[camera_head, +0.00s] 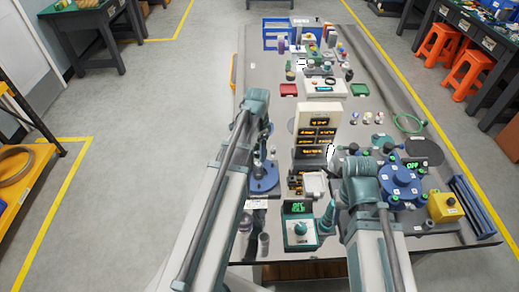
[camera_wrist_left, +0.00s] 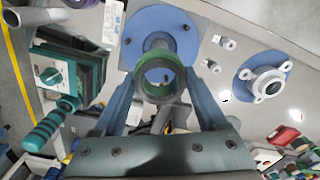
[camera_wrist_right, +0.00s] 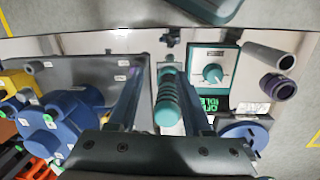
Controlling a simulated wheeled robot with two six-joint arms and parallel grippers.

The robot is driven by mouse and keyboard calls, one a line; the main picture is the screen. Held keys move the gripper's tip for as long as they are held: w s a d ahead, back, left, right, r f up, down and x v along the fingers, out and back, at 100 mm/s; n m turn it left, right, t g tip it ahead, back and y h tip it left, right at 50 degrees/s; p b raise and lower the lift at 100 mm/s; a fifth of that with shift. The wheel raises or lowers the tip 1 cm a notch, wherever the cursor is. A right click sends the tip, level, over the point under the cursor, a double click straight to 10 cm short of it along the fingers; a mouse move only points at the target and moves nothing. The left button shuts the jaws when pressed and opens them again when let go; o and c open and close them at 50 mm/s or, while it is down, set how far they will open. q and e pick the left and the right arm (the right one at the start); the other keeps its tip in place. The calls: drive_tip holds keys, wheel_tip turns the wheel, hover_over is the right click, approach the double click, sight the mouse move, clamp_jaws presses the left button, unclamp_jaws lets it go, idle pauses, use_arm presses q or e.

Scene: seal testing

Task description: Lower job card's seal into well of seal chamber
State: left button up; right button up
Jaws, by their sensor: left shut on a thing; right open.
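A green ring-shaped seal (camera_wrist_left: 160,78) is between the fingers of my left gripper (camera_wrist_left: 162,92), which is shut on it. Beyond it in the left wrist view is a round blue flange (camera_wrist_left: 182,36), probably the seal chamber; the ring covers its middle, so its well is hidden and I cannot tell the gap. The blue base shows in the head view (camera_head: 264,186), below my left gripper. A white printed card (camera_wrist_left: 113,20) lies beside the flange. My right gripper (camera_wrist_right: 168,62) is open; a ribbed teal handle (camera_wrist_right: 170,105) appears between its fingers, without visible contact.
A green box with a knob (camera_head: 299,230) stands at the near edge. A beige display rack (camera_head: 319,125) rises behind. A blue machine (camera_head: 403,180) and yellow box (camera_head: 445,206) stand right. Another blue flanged part (camera_wrist_left: 264,80) lies right in the left wrist view.

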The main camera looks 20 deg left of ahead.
use_arm(q)
drive_tip(key=shift+f+b, duration=1.75)
drive_tip(key=shift+f, duration=0.15)
drive_tip(key=shift+f, duration=0.15)
drive_tip(key=shift+f+b, duration=1.4)
drive_tip(key=shift+b, duration=0.15)
drive_tip(key=o, duration=1.5)
drive_tip(key=shift+r, duration=0.1)
drive_tip(key=shift+r, duration=0.15)
drive_tip(key=shift+r+p, duration=2.4)
drive_tip(key=shift+p, duration=0.3)
drive_tip(key=shift+d, duration=0.15)
